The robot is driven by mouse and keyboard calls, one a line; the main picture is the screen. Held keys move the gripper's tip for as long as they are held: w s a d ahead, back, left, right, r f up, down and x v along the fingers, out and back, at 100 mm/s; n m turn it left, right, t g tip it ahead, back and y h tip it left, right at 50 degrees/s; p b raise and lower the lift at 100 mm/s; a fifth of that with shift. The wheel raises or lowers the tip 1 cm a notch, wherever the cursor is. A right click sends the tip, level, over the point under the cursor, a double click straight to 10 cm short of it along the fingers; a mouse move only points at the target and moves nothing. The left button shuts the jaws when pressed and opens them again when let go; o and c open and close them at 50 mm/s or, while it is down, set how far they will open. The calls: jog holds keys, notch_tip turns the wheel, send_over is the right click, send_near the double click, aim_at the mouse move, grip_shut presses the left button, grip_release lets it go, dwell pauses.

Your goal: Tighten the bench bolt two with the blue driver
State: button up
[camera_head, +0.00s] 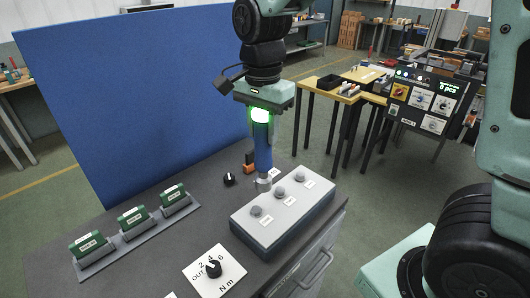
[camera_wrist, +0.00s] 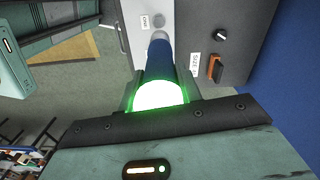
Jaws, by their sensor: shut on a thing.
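My gripper (camera_head: 261,114) is shut on the blue driver (camera_head: 262,147), which hangs upright below it with a green glow at its top. In the wrist view the driver (camera_wrist: 158,62) points away between the fingers, with the glowing part (camera_wrist: 160,95) nearest. A light grey block (camera_head: 285,222) on the bench carries three bolts in a row: a near one (camera_head: 256,211), a middle one (camera_head: 279,191) and a far one (camera_head: 299,176), each with a small label. The driver's grey tip (camera_head: 264,184) is just left of the middle bolt. I cannot tell whether it touches the block.
A torque dial plate (camera_head: 224,281) lies at the bench front. Three green modules stand in a grey rack (camera_head: 130,248) at left. A black knob (camera_head: 229,179) and an orange-black switch (camera_head: 249,161) sit behind the block. A blue panel (camera_head: 130,90) closes the bench's back left.

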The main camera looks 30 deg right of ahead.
jog(key=w+d+r, duration=0.1)
jog(key=d, duration=0.5)
jog(key=shift+w+r+p, duration=0.15)
jog(key=shift+w+p, duration=0.2)
jog(key=shift+w, duration=0.05)
jog(key=shift+r, duration=0.1)
notch_tip(320, 180, down, 6)
jog(key=b, duration=0.3)
jog(key=shift+p, duration=0.4)
dwell(1.0)
jog(key=shift+f+b, duration=0.65)
jog(key=shift+f, duration=0.7)
dwell(1.6)
